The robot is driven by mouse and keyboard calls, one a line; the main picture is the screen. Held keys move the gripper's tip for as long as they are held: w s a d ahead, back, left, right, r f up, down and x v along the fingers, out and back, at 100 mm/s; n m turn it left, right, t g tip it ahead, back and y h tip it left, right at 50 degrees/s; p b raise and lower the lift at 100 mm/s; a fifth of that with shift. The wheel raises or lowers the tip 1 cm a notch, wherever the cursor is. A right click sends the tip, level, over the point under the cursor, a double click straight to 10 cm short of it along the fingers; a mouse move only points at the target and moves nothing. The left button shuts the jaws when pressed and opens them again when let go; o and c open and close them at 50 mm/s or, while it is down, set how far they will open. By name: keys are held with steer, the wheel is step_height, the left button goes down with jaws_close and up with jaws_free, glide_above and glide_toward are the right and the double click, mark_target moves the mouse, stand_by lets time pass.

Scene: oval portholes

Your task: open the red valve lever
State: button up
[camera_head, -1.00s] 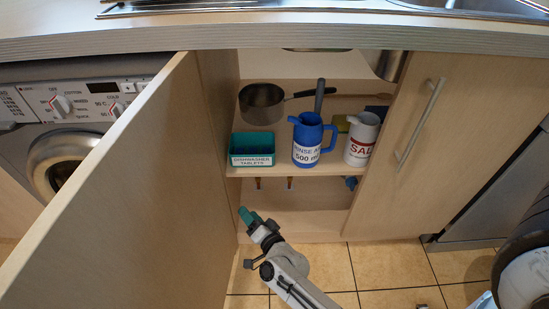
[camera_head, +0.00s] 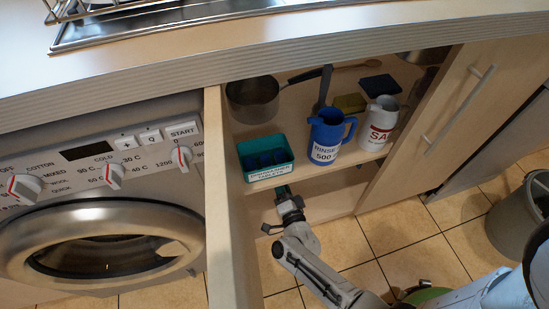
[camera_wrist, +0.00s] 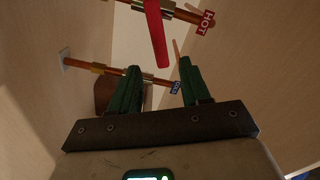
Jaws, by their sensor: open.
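The red valve lever (camera_wrist: 157,35) shows at the top of the wrist view. It sits on a copper pipe (camera_wrist: 186,14) with a red HOT tag (camera_wrist: 205,22) and points across the pipe, down the picture. My gripper (camera_wrist: 159,66) is open and empty, its two green fingers apart. The lever's free end lies just above the gap between the fingertips in the picture; I cannot tell how far beyond them. In the head view, my gripper (camera_head: 283,192) reaches under the cupboard shelf, and the lever is hidden there.
A second copper pipe (camera_wrist: 85,67) with a blue tag (camera_wrist: 176,87) crosses behind the fingers. On the shelf above stand a teal tablets box (camera_head: 285,172), a blue jug (camera_head: 326,135), a white salt jug (camera_head: 380,125) and a pan (camera_head: 252,100). The open cupboard door (camera_head: 222,210) is left of my arm.

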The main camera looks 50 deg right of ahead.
steer(key=b+x, duration=0.2)
steer(key=x, duration=0.7)
steer(key=shift+w+d, duration=0.15)
steer(key=shift+w, duration=0.05)
steer(key=shift+c, duration=0.4)
jaws_close()
